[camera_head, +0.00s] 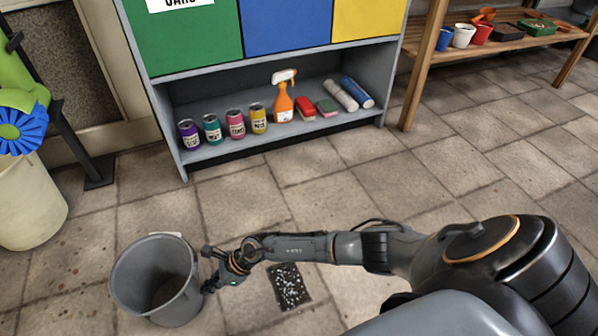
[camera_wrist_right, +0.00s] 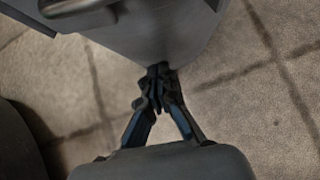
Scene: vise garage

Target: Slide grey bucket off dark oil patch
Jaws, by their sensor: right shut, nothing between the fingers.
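The grey bucket (camera_head: 136,285) stands upright and looks empty on the tiled floor at the lower left of the head view. In the right wrist view its grey wall (camera_wrist_right: 185,35) fills the top. My right gripper (camera_head: 208,285) is shut and empty at the bucket's right side, low down. Its closed tips (camera_wrist_right: 158,76) are at the bucket wall; I cannot tell if they touch. A dark rectangular patch with white specks (camera_head: 289,287) lies on the floor right of the bucket, below my forearm. I cannot make out an oil patch under the bucket. My left gripper is out of view.
A cabinet (camera_head: 176,115) with several cans, a spray bottle (camera_head: 283,98) and cleaning items stands behind. A cream bin (camera_head: 30,205) stands at the left. A wooden bench (camera_head: 412,75) with pots is at the back right. Floor between the bucket and cabinet is clear.

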